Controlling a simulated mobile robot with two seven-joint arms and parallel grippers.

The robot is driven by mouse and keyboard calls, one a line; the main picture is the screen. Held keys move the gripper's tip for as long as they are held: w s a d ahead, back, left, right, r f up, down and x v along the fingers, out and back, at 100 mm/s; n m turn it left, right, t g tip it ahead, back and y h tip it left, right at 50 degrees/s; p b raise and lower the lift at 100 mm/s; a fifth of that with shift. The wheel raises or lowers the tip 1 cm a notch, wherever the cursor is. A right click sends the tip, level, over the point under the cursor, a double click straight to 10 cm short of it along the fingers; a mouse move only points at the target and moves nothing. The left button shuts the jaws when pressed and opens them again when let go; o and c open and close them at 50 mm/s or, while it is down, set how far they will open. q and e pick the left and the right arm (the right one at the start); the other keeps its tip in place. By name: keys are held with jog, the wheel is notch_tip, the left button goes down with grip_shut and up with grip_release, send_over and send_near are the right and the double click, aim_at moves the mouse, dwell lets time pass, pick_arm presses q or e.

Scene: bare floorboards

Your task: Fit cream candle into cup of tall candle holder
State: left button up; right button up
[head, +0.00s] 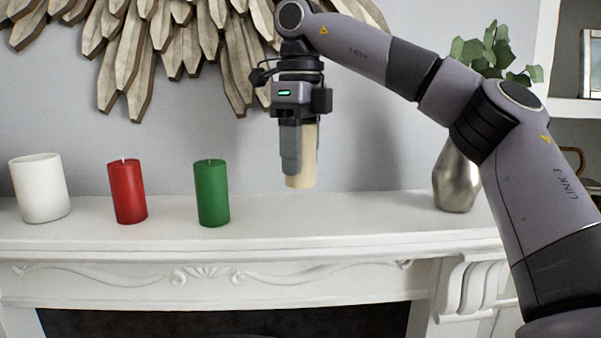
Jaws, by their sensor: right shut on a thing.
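The cream candle (306,157) is upright in my right gripper (297,172), with its lower end showing below the fingers. My right gripper points straight down and is shut on the candle. It holds the candle above the white mantel shelf, to the right of the green candle and apart from it. I cannot make out a tall candle holder with a cup in the head view. My left gripper is not in view.
On the mantel (365,224) stand a white cylinder (41,191), a red candle (127,193), a green candle (211,194) and a silver vase (455,180) with leaves. A wooden wall ornament (130,55) hangs above. The mantel between green candle and vase is clear.

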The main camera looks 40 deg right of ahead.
jog(key=s+a+r+b, duration=0.1)
jog(key=s+a+b, duration=0.2)
jog(key=s+a, duration=0.9)
jog(key=s, duration=0.3)
jog(key=shift+a+b, duration=0.35)
